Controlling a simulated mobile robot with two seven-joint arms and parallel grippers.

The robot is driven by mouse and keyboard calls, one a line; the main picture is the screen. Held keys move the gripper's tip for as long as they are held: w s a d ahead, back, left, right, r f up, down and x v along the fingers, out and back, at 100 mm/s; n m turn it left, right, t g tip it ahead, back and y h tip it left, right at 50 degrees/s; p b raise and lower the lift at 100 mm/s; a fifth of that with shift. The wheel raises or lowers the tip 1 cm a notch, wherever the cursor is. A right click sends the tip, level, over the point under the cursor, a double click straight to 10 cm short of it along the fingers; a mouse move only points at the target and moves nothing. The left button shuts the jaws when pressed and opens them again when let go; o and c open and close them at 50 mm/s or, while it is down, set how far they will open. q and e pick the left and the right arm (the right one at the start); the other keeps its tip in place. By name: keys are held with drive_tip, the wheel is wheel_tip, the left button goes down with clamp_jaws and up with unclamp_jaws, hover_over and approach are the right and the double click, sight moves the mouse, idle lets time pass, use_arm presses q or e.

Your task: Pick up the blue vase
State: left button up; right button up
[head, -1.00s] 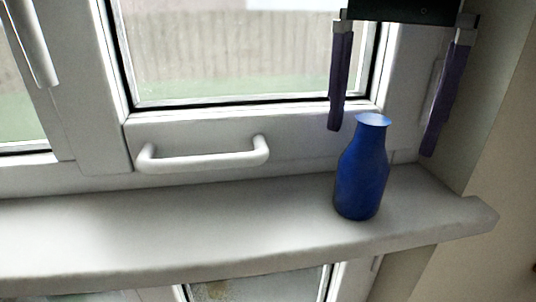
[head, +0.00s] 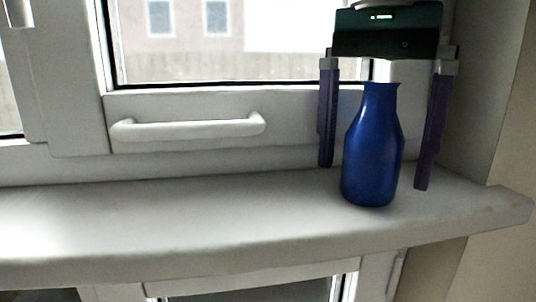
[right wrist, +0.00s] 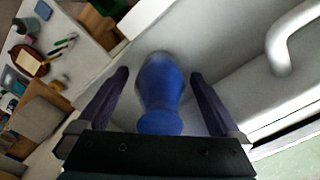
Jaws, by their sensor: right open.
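The blue vase (head: 372,155) stands upright on the white window sill, towards its right end. My right gripper (head: 372,178) points down from above with its purple fingers open, one on each side of the vase in the picture. In the right wrist view the vase (right wrist: 160,88) lies between the two open fingers (right wrist: 158,85), with a gap visible on both sides. No contact shows. My left gripper is not in view.
The white sill (head: 180,220) is clear left of the vase. A white window handle (head: 188,127) juts out behind the sill. The right wrist view shows a lower surface with small items, including a brown bowl (right wrist: 30,58).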

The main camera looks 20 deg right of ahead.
clamp_jaws()
idle(0.7)
